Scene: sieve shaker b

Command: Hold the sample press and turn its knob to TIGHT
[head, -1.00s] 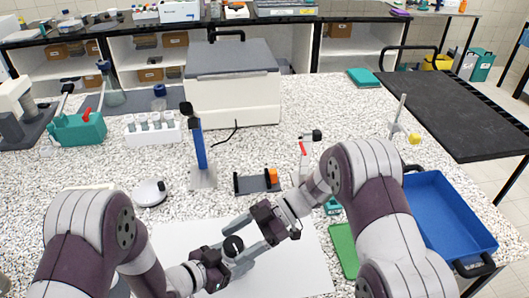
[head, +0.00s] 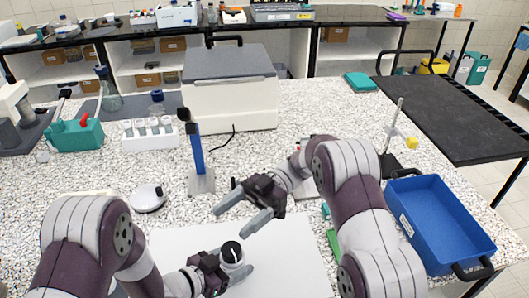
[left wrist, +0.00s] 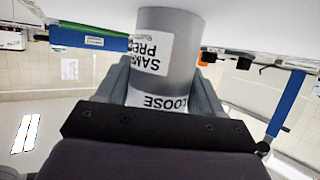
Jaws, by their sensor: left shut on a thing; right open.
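The sample press (left wrist: 185,55) is a grey cylinder in the left wrist view, with upside-down labels showing part of its name and LOOSE. In the head view its top is a black knob (head: 231,251) with a small white mark; I cannot read the setting. My left gripper (head: 236,268) is shut on the press body, with a finger on each side in the left wrist view. The press stands upright over the white sheet. My right gripper (head: 233,221) is open and empty, just beyond the knob and apart from it.
A white sheet (head: 290,265) lies under the press. Behind it are a round white device (head: 148,198) and a blue upright on a stand (head: 197,155). A blue tray (head: 445,220) is at the right. My right arm hides things behind it.

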